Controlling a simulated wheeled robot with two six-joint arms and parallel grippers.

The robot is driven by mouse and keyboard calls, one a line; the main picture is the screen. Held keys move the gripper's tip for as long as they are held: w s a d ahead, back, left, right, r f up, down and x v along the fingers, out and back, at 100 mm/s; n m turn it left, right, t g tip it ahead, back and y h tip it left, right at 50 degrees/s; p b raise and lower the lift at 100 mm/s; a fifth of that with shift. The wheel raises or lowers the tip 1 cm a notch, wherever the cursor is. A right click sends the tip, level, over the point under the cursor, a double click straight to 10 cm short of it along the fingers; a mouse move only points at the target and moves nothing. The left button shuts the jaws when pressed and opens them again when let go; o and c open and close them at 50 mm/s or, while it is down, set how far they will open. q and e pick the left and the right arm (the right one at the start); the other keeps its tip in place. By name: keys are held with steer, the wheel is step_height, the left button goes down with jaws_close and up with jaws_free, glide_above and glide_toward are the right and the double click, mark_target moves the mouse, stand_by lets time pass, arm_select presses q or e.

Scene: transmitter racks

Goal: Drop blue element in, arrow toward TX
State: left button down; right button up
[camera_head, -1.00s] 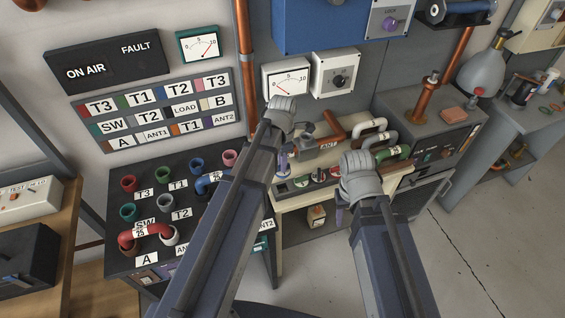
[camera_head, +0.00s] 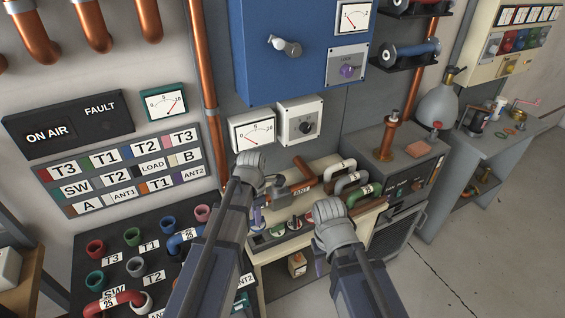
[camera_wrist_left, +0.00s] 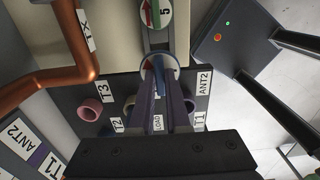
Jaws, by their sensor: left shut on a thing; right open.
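My left gripper (camera_wrist_left: 160,78) points down in the left wrist view, its two fingers close together. They are shut on a round element with a pale rim and blue and red on its face, the blue element (camera_wrist_left: 157,64). It is over or at the grey strip of the bench unit; I cannot tell if it is seated. A disc with red and green marks and a 5 (camera_wrist_left: 157,12) lies beyond it.
A dark patch panel (camera_head: 178,218) with coloured sockets and pipe links stands to the left. A meter (camera_head: 252,132) and a blue cabinet (camera_head: 290,60) are on the wall. Floor is open at right.

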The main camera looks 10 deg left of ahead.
mark_target(258, 231)
arm_select(q)
step_height(258, 231, up, 3)
steer(key=shift+r+p, duration=0.1)
steer(key=shift+p, duration=1.05)
step_height(258, 231, down, 10)
steer(key=b, duration=1)
steer(key=shift+f, duration=0.2)
steer(key=shift+f+b, duration=0.55)
steer(key=shift+b, duration=0.1)
steer(key=c, duration=0.9)
jaws_free()
steer(key=shift+r, duration=0.2)
